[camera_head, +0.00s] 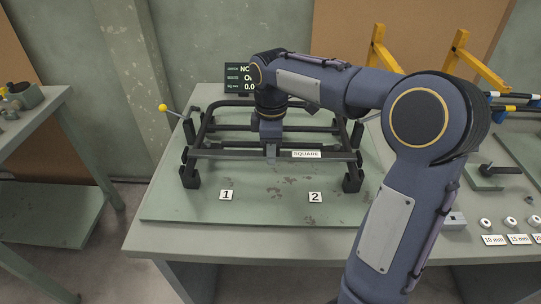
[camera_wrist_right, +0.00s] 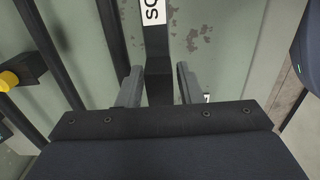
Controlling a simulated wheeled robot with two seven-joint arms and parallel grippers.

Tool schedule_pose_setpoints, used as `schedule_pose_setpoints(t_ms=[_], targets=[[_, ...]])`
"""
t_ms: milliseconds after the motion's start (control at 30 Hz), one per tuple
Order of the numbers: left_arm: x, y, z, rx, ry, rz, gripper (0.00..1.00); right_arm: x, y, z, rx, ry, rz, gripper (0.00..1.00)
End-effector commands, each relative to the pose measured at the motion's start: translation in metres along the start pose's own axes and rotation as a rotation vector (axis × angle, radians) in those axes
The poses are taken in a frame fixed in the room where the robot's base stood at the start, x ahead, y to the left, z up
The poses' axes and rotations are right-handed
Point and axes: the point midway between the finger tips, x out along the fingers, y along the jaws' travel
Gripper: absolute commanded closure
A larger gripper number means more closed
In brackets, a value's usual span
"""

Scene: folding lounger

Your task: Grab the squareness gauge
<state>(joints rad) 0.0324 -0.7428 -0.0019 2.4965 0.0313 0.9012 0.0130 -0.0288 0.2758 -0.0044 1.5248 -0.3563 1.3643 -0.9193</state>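The squareness gauge is a dark bar (camera_head: 335,155) with a white "SQUARE" label, lying across the front of a black tubular frame (camera_head: 205,128) on the bench. My right gripper (camera_head: 271,154) points down at the bar, left of the label. In the right wrist view, the dark bar (camera_wrist_right: 158,84) runs between the two grey fingers of my right gripper (camera_wrist_right: 158,86), with part of the label beyond. A narrow gap shows on the right side of the bar, so the fingers look open around it. My left gripper is not in view.
A yellow-knobbed lever (camera_head: 163,107) stands at the frame's left. A small display (camera_head: 238,78) is behind it, partly hidden. Yellow brackets (camera_head: 460,50) and small labelled rollers (camera_head: 509,222) are on the right. The green bench plate (camera_head: 180,208) has free room in front.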

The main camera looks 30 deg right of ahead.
Motion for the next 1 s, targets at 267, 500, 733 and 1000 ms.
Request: schedule_pose_setpoints(t_ms=[267, 500, 733, 1000], targets=[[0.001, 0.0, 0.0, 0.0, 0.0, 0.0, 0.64, 0.007, 0.0, 0.0, 0.001, 0.001, 0.001, 0.67], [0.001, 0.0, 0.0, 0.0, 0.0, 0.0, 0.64, 0.006, 0.0, 0.0, 0.001, 0.001, 0.001, 0.93], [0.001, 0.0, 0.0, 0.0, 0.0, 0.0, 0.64, 0.006, 0.0, 0.0, 0.001, 0.001, 0.002, 1.0], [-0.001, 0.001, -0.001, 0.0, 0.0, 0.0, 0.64, -0.004, 0.0, 0.0, 0.001, 0.002, 0.003, 1.0]])
